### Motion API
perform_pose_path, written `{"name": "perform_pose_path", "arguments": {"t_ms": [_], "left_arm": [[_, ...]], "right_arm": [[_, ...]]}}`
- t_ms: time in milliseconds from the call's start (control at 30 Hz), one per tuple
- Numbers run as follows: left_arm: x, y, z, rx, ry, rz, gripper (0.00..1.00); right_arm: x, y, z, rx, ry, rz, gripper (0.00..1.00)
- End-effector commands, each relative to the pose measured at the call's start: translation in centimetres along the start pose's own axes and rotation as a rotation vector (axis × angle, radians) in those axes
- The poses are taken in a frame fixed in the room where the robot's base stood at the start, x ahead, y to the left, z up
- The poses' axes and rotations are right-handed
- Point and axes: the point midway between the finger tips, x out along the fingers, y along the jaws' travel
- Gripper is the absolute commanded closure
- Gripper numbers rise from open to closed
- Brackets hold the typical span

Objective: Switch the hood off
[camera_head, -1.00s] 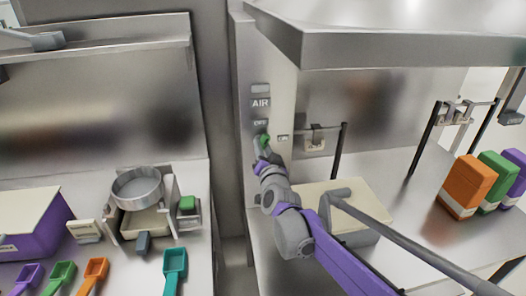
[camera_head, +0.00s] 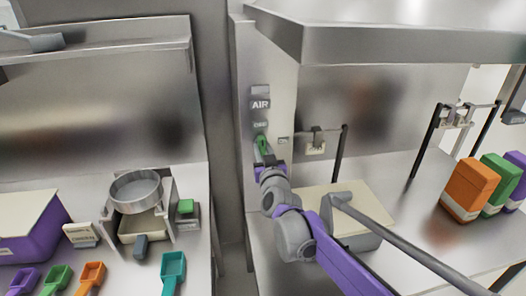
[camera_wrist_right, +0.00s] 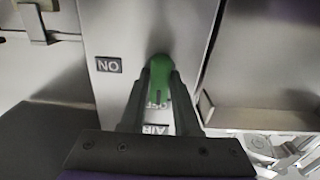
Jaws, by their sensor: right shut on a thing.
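The hood's switch is a green knob (camera_head: 261,141) on the pale upright panel under the hood. An AIR label (camera_head: 260,104) and an OFF label (camera_head: 260,125) sit above it, and an ON label (camera_head: 284,140) sits to its right. My right gripper (camera_head: 262,148) is at the panel, shut on the knob. In the right wrist view the green knob (camera_wrist_right: 160,75) stands between both fingers, and the labels appear upside down. There the knob lies close to the OFF label, which is partly hidden. My left gripper is not in view.
The metal hood (camera_head: 400,45) overhangs the right counter. A pale-topped box (camera_head: 360,205) stands beneath my right arm. Orange, green and purple boxes (camera_head: 470,188) stand at the right. The left counter holds a round sieve (camera_head: 136,190), a purple bin (camera_head: 35,235) and coloured scoops.

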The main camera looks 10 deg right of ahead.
Motion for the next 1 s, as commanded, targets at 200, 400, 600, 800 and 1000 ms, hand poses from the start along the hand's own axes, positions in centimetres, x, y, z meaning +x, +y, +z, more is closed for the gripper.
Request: {"name": "perform_pose_path", "arguments": {"t_ms": [200, 400, 600, 800, 1000], "left_arm": [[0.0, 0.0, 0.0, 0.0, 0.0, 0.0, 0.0], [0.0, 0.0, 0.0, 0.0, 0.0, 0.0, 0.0], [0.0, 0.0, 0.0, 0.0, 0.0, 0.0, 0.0], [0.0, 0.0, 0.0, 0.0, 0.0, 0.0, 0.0], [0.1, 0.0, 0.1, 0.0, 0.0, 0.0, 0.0]], "right_arm": [[0.0, 0.0, 0.0, -0.006, -0.001, -0.001, 1.0], [0.0, 0.0, 0.0, -0.006, -0.001, -0.001, 0.61], [0.0, 0.0, 0.0, -0.004, -0.001, 0.0, 0.4], [-0.1, 0.0, 0.0, -0.003, 0.0, 0.0, 0.4], [-1.9, 0.0, 0.0, -0.003, 0.0, 0.0, 0.4]]}}
